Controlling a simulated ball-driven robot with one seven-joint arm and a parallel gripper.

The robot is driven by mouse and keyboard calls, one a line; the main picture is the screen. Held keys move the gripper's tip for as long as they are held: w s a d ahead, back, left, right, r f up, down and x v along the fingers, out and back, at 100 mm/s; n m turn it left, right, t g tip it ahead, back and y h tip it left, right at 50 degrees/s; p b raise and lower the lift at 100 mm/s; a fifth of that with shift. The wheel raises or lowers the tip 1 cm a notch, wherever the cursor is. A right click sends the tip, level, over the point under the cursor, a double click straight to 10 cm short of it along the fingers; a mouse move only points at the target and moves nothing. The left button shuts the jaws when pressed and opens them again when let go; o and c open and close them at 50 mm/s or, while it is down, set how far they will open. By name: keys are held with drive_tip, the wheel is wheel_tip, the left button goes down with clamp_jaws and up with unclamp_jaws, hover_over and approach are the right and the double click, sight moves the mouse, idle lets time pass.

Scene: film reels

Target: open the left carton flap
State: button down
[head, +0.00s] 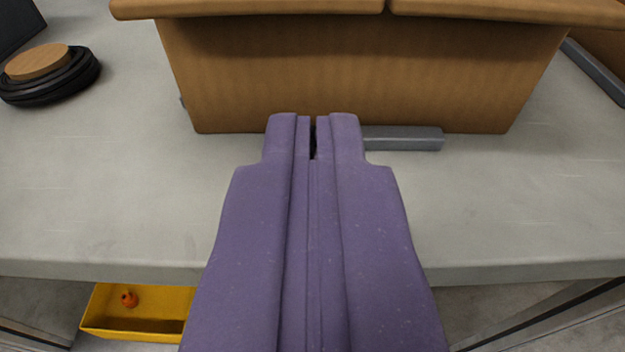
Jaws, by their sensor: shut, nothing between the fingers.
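The carton (350,75) is a brown cardboard box standing on the grey table, at the top middle of the head view. Two flaps show along its top edge: the left flap (250,8) and the right flap (500,10), with a narrow seam between them. Only their near edges show; the rest is cut off by the frame's top. My purple gripper (314,122) is shut and empty. It points at the carton's near face, with its tips in front of the lower part of that face, below the flaps. I cannot tell whether the tips touch it.
A grey bar (405,138) lies at the carton's front foot, partly behind my gripper. Black reels with a wooden disc (38,62) lie at the left. A yellow bin (135,328) with an orange object stands below the table (110,190). The table front is clear on both sides.

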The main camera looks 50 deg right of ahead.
drive_tip(key=shift+r+b+x, duration=0.15)
drive_tip(key=shift+r+x, duration=0.05)
drive_tip(key=shift+x, duration=0.75)
drive_tip(key=shift+r+b+x, duration=0.15)
drive_tip(key=shift+x, duration=0.75)
drive_tip(key=shift+r+b+x, duration=0.15)
drive_tip(key=shift+r+x, duration=0.05)
drive_tip(key=shift+x, duration=0.75)
drive_tip(key=shift+a, duration=0.1)
drive_tip(key=shift+r, duration=0.1)
